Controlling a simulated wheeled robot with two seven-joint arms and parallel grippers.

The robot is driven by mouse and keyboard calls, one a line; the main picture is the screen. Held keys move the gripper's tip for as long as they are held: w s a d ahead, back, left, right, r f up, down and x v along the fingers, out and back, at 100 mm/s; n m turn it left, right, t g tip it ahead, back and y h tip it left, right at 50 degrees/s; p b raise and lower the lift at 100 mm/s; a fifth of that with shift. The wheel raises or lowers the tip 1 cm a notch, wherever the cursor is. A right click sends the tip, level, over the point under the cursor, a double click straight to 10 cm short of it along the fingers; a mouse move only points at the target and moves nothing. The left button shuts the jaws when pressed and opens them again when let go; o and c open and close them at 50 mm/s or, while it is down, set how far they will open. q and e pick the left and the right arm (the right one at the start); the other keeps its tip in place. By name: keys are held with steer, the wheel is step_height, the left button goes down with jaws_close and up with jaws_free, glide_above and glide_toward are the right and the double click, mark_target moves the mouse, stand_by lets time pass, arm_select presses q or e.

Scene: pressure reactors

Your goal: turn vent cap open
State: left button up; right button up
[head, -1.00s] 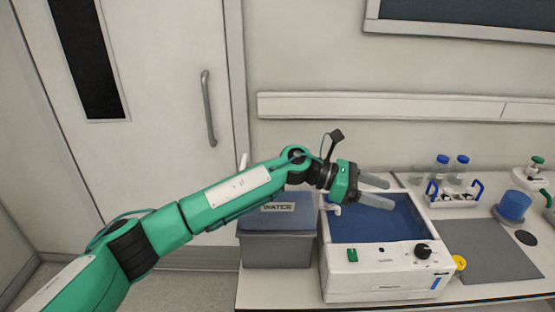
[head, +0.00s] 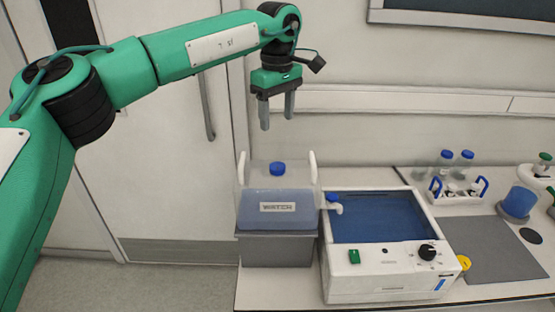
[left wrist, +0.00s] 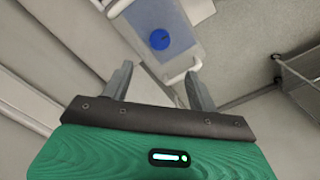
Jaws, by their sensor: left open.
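The vent cap (head: 277,168) is a small blue cap on top of a clear water container (head: 250,215) with a white label and white side handles. The container stands on a grey box, left of the white bath. My left gripper (head: 277,115) points down above the cap, with its two fingers apart and nothing between them. In the left wrist view the round blue cap (left wrist: 160,39) lies beyond the open fingertips (left wrist: 158,78), apart from them. My right gripper is not in view.
A white bath (head: 385,275) with blue water, a knob and a green switch stands right of the container, a small blue-handled tap (head: 334,202) between them. The wall is behind.

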mark_target(277, 166)
arm_select(q)
step_height(277, 166, down, 13)
steer(key=p, duration=0.3)
steer(key=shift+f, duration=0.1)
steer(key=c, duration=1)
